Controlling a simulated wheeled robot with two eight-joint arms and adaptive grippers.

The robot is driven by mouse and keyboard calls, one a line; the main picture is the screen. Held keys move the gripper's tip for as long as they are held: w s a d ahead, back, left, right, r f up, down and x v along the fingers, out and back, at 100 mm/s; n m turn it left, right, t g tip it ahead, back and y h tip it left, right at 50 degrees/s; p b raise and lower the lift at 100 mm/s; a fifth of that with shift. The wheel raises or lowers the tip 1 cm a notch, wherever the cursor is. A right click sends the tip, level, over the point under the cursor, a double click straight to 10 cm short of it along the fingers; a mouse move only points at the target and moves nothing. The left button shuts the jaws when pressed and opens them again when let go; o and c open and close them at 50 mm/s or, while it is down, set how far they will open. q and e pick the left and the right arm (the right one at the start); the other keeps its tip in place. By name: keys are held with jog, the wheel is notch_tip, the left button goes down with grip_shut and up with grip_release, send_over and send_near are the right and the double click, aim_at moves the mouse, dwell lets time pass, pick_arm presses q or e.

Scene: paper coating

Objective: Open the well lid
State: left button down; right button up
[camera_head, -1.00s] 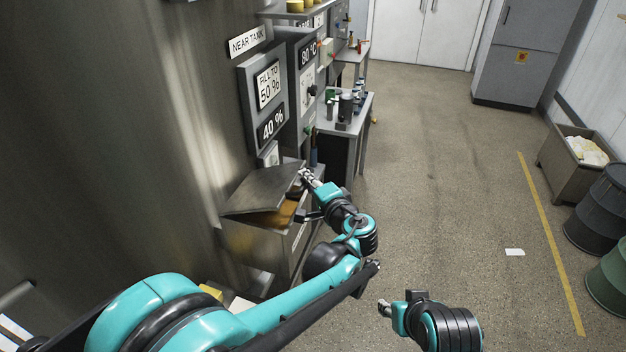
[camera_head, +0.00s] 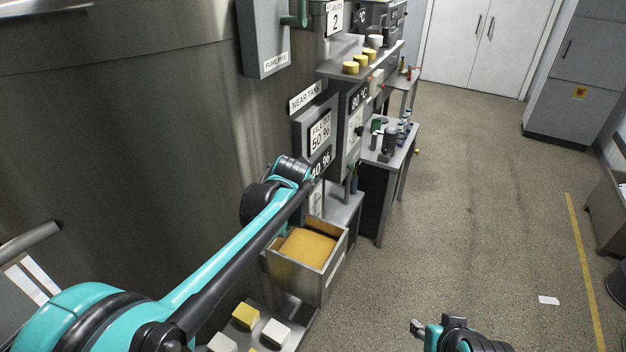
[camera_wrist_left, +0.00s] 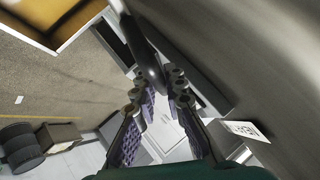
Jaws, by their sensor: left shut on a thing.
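The well (camera_head: 323,277) is an open metal box beside the big tank, with a yellow-orange surface inside. Its lid is off the opening; in the head view my left arm hides it. My left gripper (camera_wrist_left: 158,100), in the left wrist view, has its fingers on either side of a dark rounded bar (camera_wrist_left: 150,62), seemingly the lid's handle, and is shut on it. The well's orange inside (camera_wrist_left: 62,22) shows at the upper left there. My right gripper (camera_head: 416,328) is at the bottom of the head view, away from the well; its finger opening is unclear.
The tank wall (camera_head: 130,130) rises left of the well. Gauge panels (camera_head: 320,130) and a bench with bottles (camera_head: 400,150) stand beyond it. Yellow and white blocks (camera_head: 246,316) lie on a low shelf in front.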

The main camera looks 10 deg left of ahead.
pick_arm(q)
jog(key=shift+w+a+r, duration=0.1)
jog(key=shift+w+a, duration=0.1)
jog(key=shift+a, duration=0.4)
jog(key=shift+w+a+r, duration=0.15)
jog(key=shift+w+a, duration=0.05)
jog(key=shift+a, duration=0.45)
jog(key=shift+w+a+r, duration=0.1)
jog(key=shift+w+a, duration=0.1)
jog(key=shift+a, duration=0.4)
jog(key=c, duration=1.6)
grip_release()
jog(key=shift+o, duration=0.2)
jog(key=v, duration=1.2)
jog(key=shift+d+f, duration=0.1)
jog(key=shift+f, duration=0.05)
jog(key=s+f+n+g+b, duration=0.1)
jog(key=s+f+n+b, duration=0.1)
jog(key=s+f+b, duration=0.5)
jog(key=s+f+n+g+h+b, duration=0.1)
jog(key=s+f+b, duration=0.6)
jog(key=f, duration=1.1)
jog(key=s+d+f+n+g+b, duration=0.1)
jog(key=s+f+n+b, duration=0.2)
jog(key=s+f+b, duration=0.4)
jog(key=s+f, duration=0.4)
jog(key=f, duration=0.2)
jog(key=shift+s+h, duration=0.3)
jog(key=shift+s, duration=0.05)
